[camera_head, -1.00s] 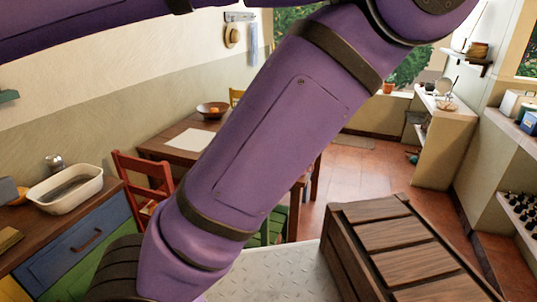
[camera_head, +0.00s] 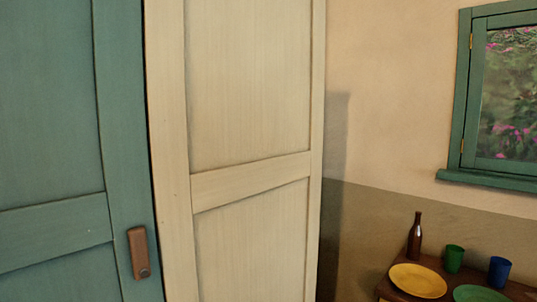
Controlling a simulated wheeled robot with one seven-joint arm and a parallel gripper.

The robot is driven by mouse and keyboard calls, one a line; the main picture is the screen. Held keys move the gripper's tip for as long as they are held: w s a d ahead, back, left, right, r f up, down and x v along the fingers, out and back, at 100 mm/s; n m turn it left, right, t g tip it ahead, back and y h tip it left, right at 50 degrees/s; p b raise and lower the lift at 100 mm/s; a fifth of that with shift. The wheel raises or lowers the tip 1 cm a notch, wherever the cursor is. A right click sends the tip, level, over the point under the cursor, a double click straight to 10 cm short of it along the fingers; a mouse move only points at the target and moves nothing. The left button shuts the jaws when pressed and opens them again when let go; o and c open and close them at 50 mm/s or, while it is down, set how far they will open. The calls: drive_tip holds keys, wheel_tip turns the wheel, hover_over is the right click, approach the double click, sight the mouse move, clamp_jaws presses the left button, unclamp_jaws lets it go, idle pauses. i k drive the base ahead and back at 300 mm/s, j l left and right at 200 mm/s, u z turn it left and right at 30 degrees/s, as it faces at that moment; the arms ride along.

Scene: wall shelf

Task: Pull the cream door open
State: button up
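The cream door (camera_head: 250,90) is a tall panelled door in the middle left of the head view. It looks shut, its left edge close beside a teal door (camera_head: 50,110). No handle shows on the visible part of the cream door; its lower part is cut off by the frame. A brown handle plate (camera_head: 139,252) sits on the teal door near its right edge. My gripper is not in view.
To the right, a low wooden surface (camera_head: 385,287) holds a brown bottle (camera_head: 415,236), a yellow plate (camera_head: 418,280), a green cup (camera_head: 453,259) and a blue cup (camera_head: 499,271). A green-framed window (camera_head: 465,95) is on the wall above.

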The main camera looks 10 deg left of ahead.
sight(234, 90)
drive_tip(key=k+l+u, duration=0.25)
drive_tip(key=u, duration=0.2)
drive_tip(key=k+l+u, duration=0.15)
drive_tip(key=u, duration=0.25)
drive_tip(key=k, duration=0.1)
